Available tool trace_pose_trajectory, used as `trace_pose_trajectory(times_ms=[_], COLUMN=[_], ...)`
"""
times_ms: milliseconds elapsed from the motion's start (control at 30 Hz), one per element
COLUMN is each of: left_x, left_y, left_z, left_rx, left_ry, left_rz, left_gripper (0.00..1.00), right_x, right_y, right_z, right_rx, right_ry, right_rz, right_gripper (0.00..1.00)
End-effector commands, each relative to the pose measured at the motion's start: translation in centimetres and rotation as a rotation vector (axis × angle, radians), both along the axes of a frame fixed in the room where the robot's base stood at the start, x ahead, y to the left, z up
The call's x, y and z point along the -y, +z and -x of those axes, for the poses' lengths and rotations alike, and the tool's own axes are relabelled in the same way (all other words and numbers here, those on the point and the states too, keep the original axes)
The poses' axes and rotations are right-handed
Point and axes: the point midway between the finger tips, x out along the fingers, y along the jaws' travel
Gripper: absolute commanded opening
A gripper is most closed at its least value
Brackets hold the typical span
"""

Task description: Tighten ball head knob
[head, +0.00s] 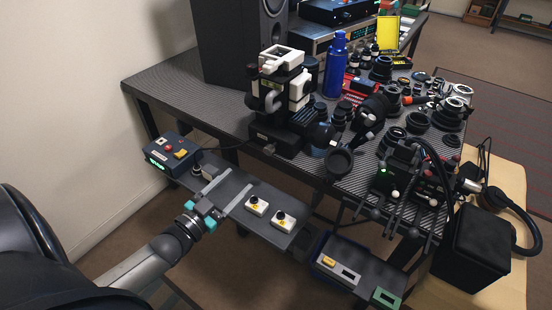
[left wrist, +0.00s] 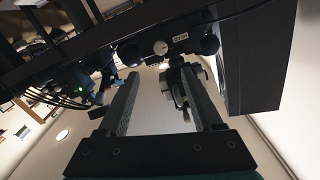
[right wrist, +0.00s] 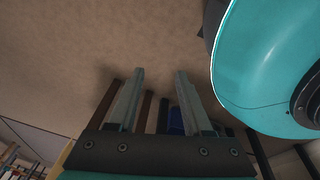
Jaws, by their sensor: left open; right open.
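My left gripper (head: 240,179) reaches in from the left with its two grey fingers apart over the narrow dark shelf (head: 232,184). The left wrist view shows its fingers (left wrist: 161,72) open, with nothing held. Beyond them are a dark rounded fitting (left wrist: 178,88) and a pale round knob (left wrist: 160,47) beside a small label; neither is touched. I cannot tell for sure which part is the ball head knob. A black-and-white device (head: 297,86) stands upright on the bench. My right gripper (right wrist: 160,72) is open and empty above brown floor; it is not seen in the head view.
Lenses and rings (head: 384,70) crowd the bench. A blue bottle (head: 336,68) stands at the back. Headphones (head: 525,225) lie at the right.

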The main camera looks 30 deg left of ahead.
Motion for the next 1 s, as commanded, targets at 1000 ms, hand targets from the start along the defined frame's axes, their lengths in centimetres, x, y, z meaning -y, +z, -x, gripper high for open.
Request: trace_pose_trajectory(times_ms=[1000], left_x=[1.0], left_y=[-0.2], left_z=[-13.2], left_rx=[-0.003], left_ry=[0.001], left_rz=[0.0], left_gripper=[0.67], right_x=[-4.0], right_y=[0.8], right_z=[-6.2], right_rx=[0.017], right_ry=[-0.003], right_rz=[-0.035], right_gripper=[0.5])
